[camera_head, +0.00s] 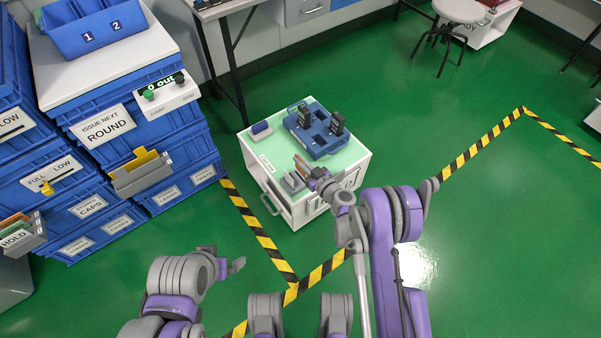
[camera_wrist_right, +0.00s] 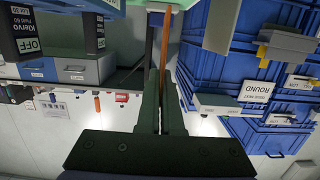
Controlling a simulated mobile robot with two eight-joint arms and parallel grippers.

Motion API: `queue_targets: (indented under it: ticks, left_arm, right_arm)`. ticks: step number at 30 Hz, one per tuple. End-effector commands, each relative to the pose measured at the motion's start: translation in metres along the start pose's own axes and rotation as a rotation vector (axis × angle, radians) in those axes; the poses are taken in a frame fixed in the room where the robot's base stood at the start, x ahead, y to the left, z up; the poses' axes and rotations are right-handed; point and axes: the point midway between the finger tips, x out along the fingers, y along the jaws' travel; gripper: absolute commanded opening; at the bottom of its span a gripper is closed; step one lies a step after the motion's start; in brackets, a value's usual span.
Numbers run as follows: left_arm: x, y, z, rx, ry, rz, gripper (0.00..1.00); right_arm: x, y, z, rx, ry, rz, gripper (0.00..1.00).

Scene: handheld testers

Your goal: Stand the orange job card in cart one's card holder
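The orange job card (camera_head: 302,161) is a thin upright strip over the near part of the white cart (camera_head: 323,203) with a green top. My right gripper (camera_head: 312,176) is shut on it; in the right wrist view the card (camera_wrist_right: 165,45) shows edge-on between the fingers (camera_wrist_right: 162,108). A small grey holder (camera_head: 292,183) sits at the cart's near edge, just left of and below the gripper. The card appears apart from it. My left gripper (camera_head: 238,264) is over the floor at the lower left, seemingly empty; its finger gap is unclear.
A blue tray (camera_head: 316,150) with dark testers (camera_head: 337,124) stands on the cart, beside a small blue-and-white item (camera_head: 261,129). Blue bins (camera_head: 88,215) with card holders (camera_head: 140,172) stand at the left. Green floor around the cart is clear.

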Motion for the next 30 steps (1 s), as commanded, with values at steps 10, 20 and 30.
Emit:
queue_targets:
  ticks: [10,20,30]
  left_arm:
    - [0.007,0.000,0.001,0.000,0.001,0.000,1.00]
    - [0.009,0.000,0.002,0.000,0.001,0.000,1.00]
    - [0.009,0.000,0.002,0.000,0.001,0.000,1.00]
  right_arm:
    - [0.005,0.000,0.037,0.000,0.000,0.000,0.00]
    - [0.007,0.000,0.049,0.000,0.000,0.000,0.00]
    - [0.008,0.000,0.053,0.000,0.000,0.000,0.29]
